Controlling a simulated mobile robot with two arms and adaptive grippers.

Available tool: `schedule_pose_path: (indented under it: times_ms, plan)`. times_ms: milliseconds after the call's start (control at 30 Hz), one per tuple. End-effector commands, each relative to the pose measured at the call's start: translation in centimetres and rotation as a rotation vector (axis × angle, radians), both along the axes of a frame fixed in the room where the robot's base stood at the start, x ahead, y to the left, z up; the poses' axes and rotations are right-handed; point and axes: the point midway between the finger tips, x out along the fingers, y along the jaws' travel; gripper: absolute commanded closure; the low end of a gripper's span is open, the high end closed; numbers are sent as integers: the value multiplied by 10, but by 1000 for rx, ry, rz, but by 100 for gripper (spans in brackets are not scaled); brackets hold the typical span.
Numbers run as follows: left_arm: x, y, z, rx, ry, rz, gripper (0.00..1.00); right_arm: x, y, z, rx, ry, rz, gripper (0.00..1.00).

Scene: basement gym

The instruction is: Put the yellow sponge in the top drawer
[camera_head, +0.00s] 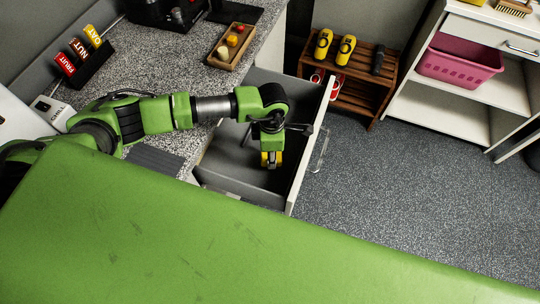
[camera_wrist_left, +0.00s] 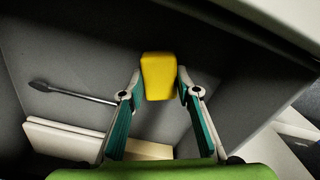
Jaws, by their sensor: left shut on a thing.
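The yellow sponge (camera_wrist_left: 158,77) is between the fingertips of my left gripper (camera_wrist_left: 159,92), which is shut on it. In the head view the sponge (camera_head: 278,157) shows at the tip of my left gripper (camera_head: 270,160), over the open top drawer (camera_head: 300,165). The gripper points down inside the outline of the drawer. The dark drawer floor (camera_wrist_left: 65,60) shows around the sponge in the wrist view. I cannot tell whether the sponge touches it. My right gripper is not in view.
A grey-handled utensil (camera_wrist_left: 72,93) and pale flat items (camera_wrist_left: 65,137) lie in the drawer. A wooden tray (camera_head: 218,62) with small items stands on the speckled counter. A wooden rack (camera_head: 365,85) and a pink basket (camera_head: 460,62) are to the right. The floor is clear.

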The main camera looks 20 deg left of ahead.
Motion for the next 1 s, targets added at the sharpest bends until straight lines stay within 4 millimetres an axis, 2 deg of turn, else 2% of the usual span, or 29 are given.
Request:
schedule_pose_path:
  times_ms: [100, 200, 600, 633, 700, 1000]
  plan:
    - [-2, -1, -18, 0, 4, 2, 87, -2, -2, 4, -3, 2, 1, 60]
    - [-1, 0, -28, 1, 3, 0, 87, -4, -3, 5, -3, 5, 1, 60]
    - [0, 0, -35, 1, 0, 0, 87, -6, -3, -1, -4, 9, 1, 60]
    - [0, 0, -34, 1, 0, 0, 65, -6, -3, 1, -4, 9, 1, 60]
    - [0, 0, -33, 1, 1, 0, 53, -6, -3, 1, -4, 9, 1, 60]
    - [0, 0, -33, 1, 1, 0, 53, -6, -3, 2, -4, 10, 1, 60]
